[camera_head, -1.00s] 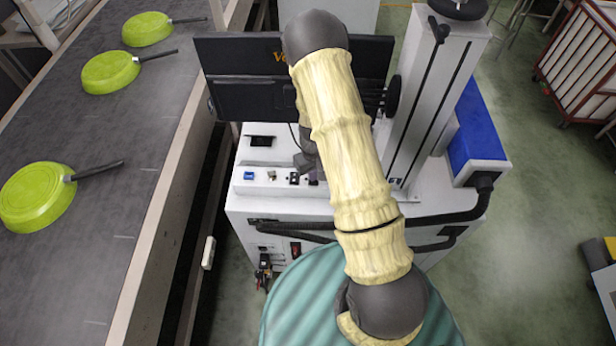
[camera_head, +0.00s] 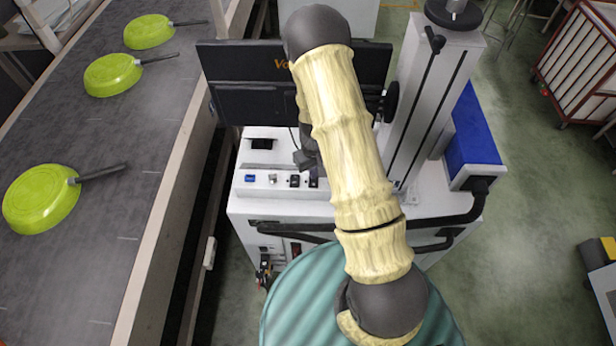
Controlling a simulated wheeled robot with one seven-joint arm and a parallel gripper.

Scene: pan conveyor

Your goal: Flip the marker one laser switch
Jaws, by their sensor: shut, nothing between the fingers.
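The white marking machine (camera_head: 355,232), which I take to be marker one, stands in front of me with a dark monitor on its back. Along its front panel sit a blue switch (camera_head: 250,178), a small silver knob or key switch (camera_head: 273,179) and two black switches (camera_head: 294,181), (camera_head: 314,183). I cannot read labels, so which is the laser switch is unclear. My gripper (camera_head: 304,160) is just behind and above the black switches, partly hidden by my arm. It looks shut and empty; contact with a switch cannot be made out.
A conveyor (camera_head: 110,200) on the left carries green pans (camera_head: 41,199). The monitor (camera_head: 250,85) and the machine's upright column (camera_head: 432,100) stand close around my arm. Black hoses or handles (camera_head: 440,219) run along the machine's front.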

